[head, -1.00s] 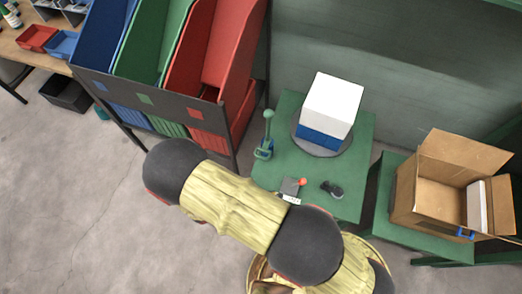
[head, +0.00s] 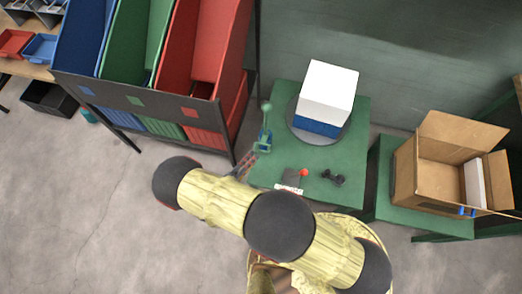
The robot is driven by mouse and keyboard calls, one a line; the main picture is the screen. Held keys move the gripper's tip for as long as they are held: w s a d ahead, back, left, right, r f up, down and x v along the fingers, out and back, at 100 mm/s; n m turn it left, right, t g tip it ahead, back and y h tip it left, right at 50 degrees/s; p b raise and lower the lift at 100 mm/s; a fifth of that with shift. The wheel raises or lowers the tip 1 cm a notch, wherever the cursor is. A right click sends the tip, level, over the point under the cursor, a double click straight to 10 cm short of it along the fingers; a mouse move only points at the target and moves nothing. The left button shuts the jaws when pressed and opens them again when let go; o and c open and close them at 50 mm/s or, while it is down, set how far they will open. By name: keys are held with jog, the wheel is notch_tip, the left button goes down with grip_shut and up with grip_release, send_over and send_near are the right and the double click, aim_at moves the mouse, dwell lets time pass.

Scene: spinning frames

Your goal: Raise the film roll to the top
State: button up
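A green upright device with a round knob on top (head: 266,122) stands at the left edge of the green table. It may be the film roll's holder; the roll itself is too small to make out. A white box with a blue lower band (head: 329,92) sits on a round grey turntable (head: 337,138), to the right of the device. My gripper (head: 250,157) shows partly beyond my arm, its dark fingers close to the lower part of the green device. Whether they touch it or are closed on it is too small to tell.
An open cardboard box (head: 432,190) stands on the right on a lower green surface. Blue, green and red bins (head: 207,70) stand at the left. The floor (head: 80,190) is clear at left.

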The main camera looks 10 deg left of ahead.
aim_at(262, 151)
jog(key=b+x, duration=0.1)
jog(key=x, duration=0.5)
jog(key=shift+w+d, duration=0.25)
jog(key=shift+c, duration=0.8)
jog(key=c, duration=0.5)
jog(key=shift+d+f, duration=0.1)
grip_shut()
